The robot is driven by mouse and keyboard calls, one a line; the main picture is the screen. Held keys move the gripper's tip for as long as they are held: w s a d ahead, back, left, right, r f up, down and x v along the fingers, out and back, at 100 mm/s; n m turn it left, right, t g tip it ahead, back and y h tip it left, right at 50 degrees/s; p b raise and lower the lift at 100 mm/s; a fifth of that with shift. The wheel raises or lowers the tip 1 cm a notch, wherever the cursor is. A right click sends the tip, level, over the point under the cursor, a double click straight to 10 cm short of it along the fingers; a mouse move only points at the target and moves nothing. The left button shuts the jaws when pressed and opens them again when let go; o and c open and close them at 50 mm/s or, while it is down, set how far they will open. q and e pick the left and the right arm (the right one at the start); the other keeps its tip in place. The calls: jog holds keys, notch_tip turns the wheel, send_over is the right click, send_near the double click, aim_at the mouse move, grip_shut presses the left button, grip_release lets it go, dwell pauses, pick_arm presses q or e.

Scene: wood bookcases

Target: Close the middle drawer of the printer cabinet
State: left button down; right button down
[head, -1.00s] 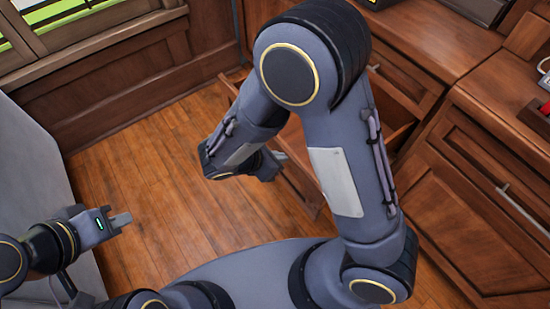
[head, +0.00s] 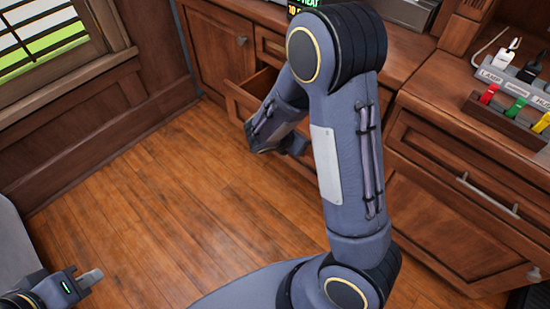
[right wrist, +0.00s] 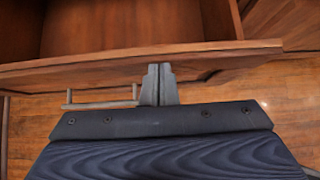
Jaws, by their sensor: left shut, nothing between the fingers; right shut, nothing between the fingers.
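The open wooden drawer (head: 245,92) of the cabinet sticks out at the upper middle of the head view, partly hidden behind my right arm. In the right wrist view its bare inside (right wrist: 130,25) and front panel (right wrist: 225,58) show, with a bar handle (right wrist: 95,104) at the left. My right gripper (right wrist: 160,72) is shut and empty, its fingertips at the drawer front, right of the handle. I cannot tell whether they touch it. My left gripper (head: 93,277) is shut and empty over the floor at the lower left, far from the drawer.
A cabinet with a closed, handled drawer (head: 450,170) stands at the right. A power strip with plugs (head: 515,78) and a holder with coloured pieces (head: 510,115) sit on its top. A dark device with a lit display (head: 303,5) is at the back. The wooden floor (head: 140,190) is clear.

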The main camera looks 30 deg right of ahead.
jog(key=w+d, duration=0.4)
jog(key=d, duration=0.8)
jog(key=shift+w+p, duration=0.2)
jog(key=shift+p, duration=0.1)
jog(key=shift+a, duration=0.1)
